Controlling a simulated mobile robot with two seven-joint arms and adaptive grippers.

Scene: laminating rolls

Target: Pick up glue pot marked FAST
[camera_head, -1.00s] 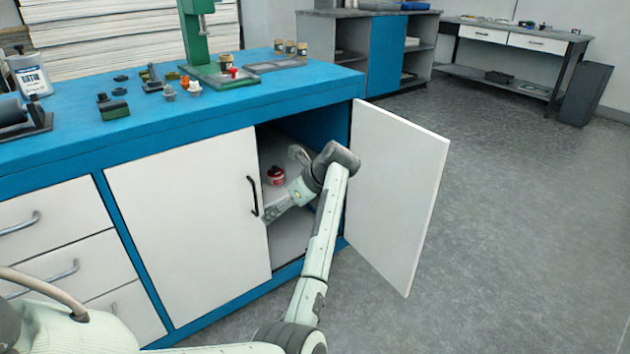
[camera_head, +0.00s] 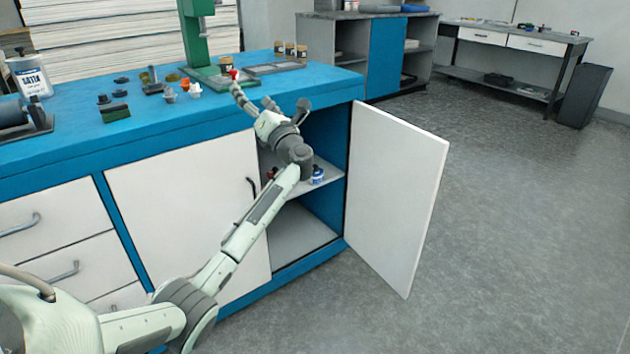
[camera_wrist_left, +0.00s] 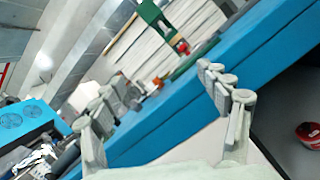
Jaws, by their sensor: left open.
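Two small pots stand on the shelf inside the open cupboard: a red one (camera_head: 271,172), mostly hidden behind my left arm, and a blue and white one (camera_head: 317,175) just right of the arm. The red pot also shows at the right edge of the left wrist view (camera_wrist_left: 308,134). I cannot read FAST on either pot. My left gripper (camera_head: 254,98) is open and empty, above and in front of the cupboard opening by the bench's front edge. In the left wrist view, its spread fingers (camera_wrist_left: 162,76) have nothing between them. My right gripper is not in view.
The cupboard door (camera_head: 398,190) stands open to the right. The blue bench top (camera_head: 150,115) holds a green press (camera_head: 197,35), a SATIN container (camera_head: 29,77), several small parts and brown jars (camera_head: 290,49).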

